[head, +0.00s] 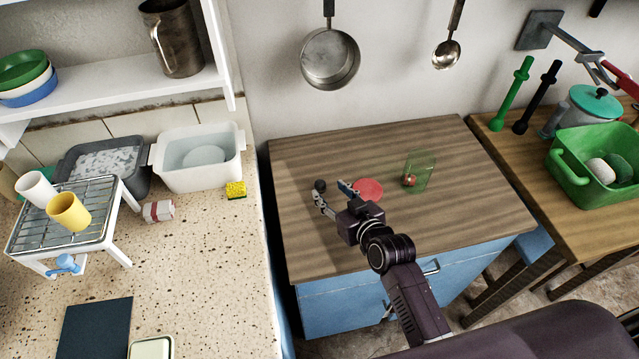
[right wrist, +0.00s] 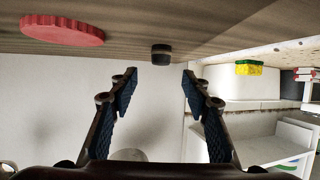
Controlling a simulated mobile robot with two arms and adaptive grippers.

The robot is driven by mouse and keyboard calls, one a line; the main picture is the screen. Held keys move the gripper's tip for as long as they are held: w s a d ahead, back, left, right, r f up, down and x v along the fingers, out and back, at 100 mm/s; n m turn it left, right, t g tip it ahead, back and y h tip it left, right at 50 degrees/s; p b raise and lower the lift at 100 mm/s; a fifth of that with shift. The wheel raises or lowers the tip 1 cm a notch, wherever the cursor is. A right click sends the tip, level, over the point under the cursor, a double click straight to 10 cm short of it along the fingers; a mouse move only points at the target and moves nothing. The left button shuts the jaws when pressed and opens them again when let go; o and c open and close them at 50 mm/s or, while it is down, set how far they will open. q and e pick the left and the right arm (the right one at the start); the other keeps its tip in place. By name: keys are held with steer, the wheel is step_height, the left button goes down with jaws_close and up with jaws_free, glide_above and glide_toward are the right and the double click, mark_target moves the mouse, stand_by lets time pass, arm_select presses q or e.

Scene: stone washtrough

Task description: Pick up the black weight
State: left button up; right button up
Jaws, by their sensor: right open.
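The black weight (head: 319,185) is a small dark round piece on the wooden worktop, near its left side. In the right wrist view the weight (right wrist: 161,54) sits just beyond the fingertips, roughly centred across the gap, not between the pads. My right gripper (head: 333,194) is low over the worktop, open and empty. Its two blue-padded fingers also show apart in the right wrist view (right wrist: 159,84), which looks upside down. Contact between a finger and the weight cannot be made out. My left gripper is not in view.
A red disc (head: 368,189) lies right of the weight, and also shows in the right wrist view (right wrist: 62,30). A clear green container (head: 418,171) with something red stands further right. The speckled counter (head: 205,260) borders the left. The worktop's back is bare.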

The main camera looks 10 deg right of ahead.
mark_target(321, 184)
steer(key=shift+w+a+f, duration=0.15)
steer(key=shift+w, duration=0.2)
steer(key=x, duration=0.4)
steer(key=shift+w+a+f+p, duration=0.1)
steer(key=shift+f+p, duration=0.15)
steer(key=shift+p, duration=0.15)
steer(key=shift+w, duration=0.1)
steer(key=c, duration=0.4)
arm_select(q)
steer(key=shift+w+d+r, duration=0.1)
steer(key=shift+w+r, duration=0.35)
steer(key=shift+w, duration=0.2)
arm_select(e)
jaws_close()
